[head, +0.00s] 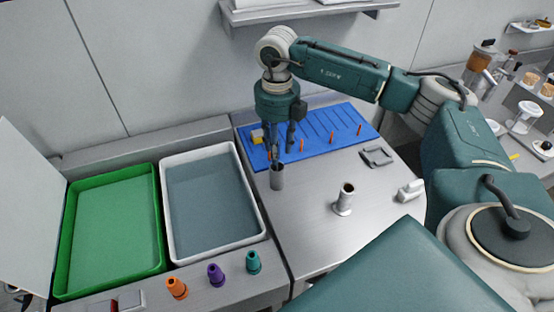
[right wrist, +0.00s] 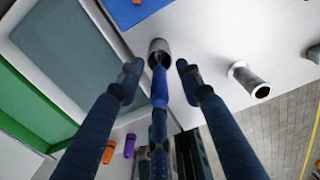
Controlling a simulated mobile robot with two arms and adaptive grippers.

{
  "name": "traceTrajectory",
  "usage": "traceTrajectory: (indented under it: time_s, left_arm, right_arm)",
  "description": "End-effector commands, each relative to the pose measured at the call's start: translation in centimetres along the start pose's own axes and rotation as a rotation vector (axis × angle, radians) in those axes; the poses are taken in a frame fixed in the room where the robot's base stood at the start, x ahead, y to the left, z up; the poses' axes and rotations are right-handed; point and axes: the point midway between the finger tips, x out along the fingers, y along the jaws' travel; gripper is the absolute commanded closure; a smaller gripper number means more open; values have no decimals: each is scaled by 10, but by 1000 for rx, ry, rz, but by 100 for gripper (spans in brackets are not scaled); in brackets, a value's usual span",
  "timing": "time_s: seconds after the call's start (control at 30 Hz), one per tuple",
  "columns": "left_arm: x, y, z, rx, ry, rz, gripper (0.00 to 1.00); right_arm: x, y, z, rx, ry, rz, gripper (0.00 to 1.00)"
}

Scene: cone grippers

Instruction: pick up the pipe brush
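In the head view this cup (head: 277,178) stands on the metal counter. My right gripper (head: 281,146) points down just above the cup. In the head view the brush is hard to tell from the dark fingers. My left gripper is not in view.
A blue mat (head: 330,127) with small orange pegs lies behind the cup. A flanged metal pipe piece (head: 344,198) stands to the right. A white-rimmed tray (head: 255,219) and a green tray (head: 159,246) are on the left. Orange, purple and teal cones (head: 216,275) stand in front.

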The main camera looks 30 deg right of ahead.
Motion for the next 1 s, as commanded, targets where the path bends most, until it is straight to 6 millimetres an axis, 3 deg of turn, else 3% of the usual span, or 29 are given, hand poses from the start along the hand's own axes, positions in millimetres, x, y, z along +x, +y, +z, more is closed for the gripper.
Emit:
traceTrajectory:
  time_s: [0.33,0.5,0.53,1.0]
  left_arm:
    - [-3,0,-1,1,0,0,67]
    - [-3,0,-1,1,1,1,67]
    - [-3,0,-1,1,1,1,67]
    - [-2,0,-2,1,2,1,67]
  right_arm:
    - [11,0,0,-1,0,1,64]
    - [11,0,0,-1,0,1,98]
    - [11,0,0,-1,0,1,100]
    - [8,1,0,-1,-1,2,100]
